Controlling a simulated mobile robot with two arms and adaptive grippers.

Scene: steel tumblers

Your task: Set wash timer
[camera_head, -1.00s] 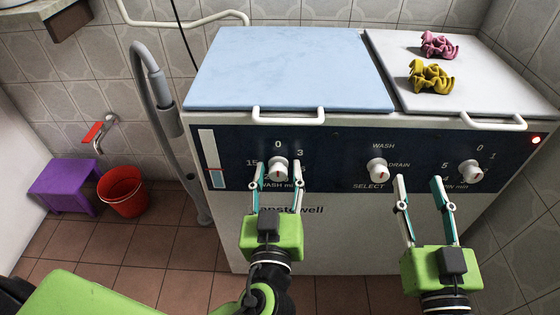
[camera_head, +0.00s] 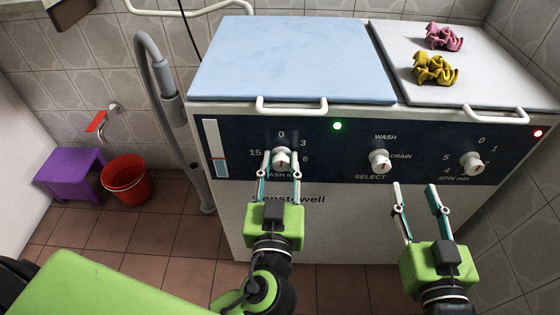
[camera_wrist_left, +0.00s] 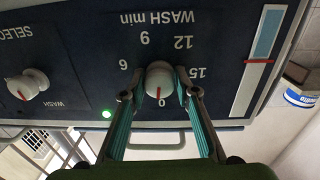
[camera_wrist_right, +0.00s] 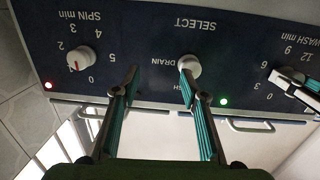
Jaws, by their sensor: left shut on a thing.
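The white wash timer knob (camera_head: 281,160) sits at the left of the washer's dark panel, under the 0 mark. It also shows in the left wrist view (camera_wrist_left: 159,82), where its red line appears to lie toward the 0. My left gripper (camera_head: 281,156) is shut on this knob, one finger on each side. The 3 label is hidden behind a finger in the left wrist view. My right gripper (camera_head: 413,187) is open and empty, in front of the panel below the select and spin knobs.
The select knob (camera_head: 379,160) and spin knob (camera_head: 471,162) are to the right. A green light (camera_head: 337,126) and a red light (camera_head: 538,133) are lit. Pink (camera_head: 443,37) and yellow (camera_head: 435,69) cloths lie on the right lid. A grey hose (camera_head: 163,80) stands at the left.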

